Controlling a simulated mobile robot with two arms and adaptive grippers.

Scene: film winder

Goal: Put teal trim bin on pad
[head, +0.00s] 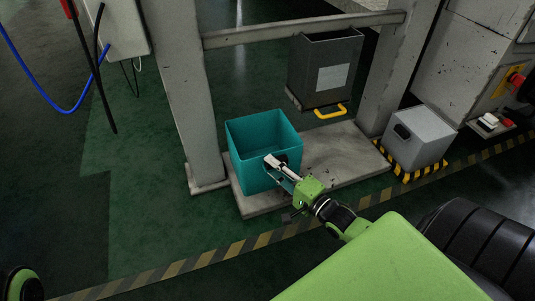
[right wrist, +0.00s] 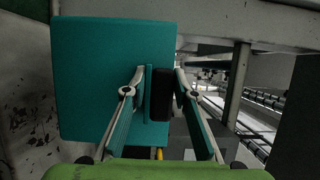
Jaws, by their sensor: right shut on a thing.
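The teal trim bin (head: 250,165) is an open-topped box at the left end of a low grey slab (head: 345,150), the likely pad. It looks upright; I cannot tell whether its base rests on the slab or hangs just above it. My right gripper (head: 277,163) is at the bin's near right side, shut on it. In the right wrist view the teal wall (right wrist: 95,70) fills the left, and my right gripper (right wrist: 160,88) has its fingers around a black grip (right wrist: 162,95) on the bin. My left gripper is out of view; only a bit of my left arm shows at bottom left.
A grey box (head: 420,138) stands on a hazard-striped base at right. Pale posts (head: 180,90) flank the slab. A striped floor line (head: 215,256) runs in front; green floor is clear at left.

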